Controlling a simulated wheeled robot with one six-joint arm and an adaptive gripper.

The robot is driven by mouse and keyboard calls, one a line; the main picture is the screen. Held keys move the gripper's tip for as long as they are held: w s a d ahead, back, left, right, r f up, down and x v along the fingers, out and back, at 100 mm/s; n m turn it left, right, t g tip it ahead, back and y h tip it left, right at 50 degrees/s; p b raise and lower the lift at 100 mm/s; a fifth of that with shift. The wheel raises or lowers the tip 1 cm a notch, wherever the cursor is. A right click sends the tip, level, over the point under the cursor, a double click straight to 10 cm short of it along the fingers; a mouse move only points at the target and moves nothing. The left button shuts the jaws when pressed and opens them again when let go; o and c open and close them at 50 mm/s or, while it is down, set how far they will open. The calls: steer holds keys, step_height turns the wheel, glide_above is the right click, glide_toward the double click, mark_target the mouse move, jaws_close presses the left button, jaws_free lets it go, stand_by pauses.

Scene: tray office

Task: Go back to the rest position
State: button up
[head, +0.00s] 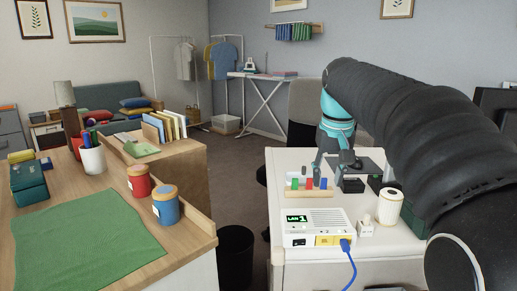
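My gripper (336,172) is above the white desk (290,262), at the far end of my arm, which arches in from the right. Its grey fingers look spread apart with nothing seen between them. They are small here and lie close to colored blocks on a wooden strip (309,193) and small black items (352,186). Whether the fingertips touch any of these cannot be told.
A white device with a blue cable (313,222) and a white roll (389,206) stand on the desk. A wooden counter at left holds a green cloth (82,240), red jar (139,181) and blue jar (166,205). A black bin (236,255) stands between.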

steer(key=s+f+t, duration=0.1)
steer(key=s+f, duration=0.7)
steer(key=s, duration=0.4)
steer(key=s+f+t, duration=0.2)
steer(key=s+f, duration=0.6)
steer(key=s, duration=0.5)
steer(key=shift+s, duration=0.3)
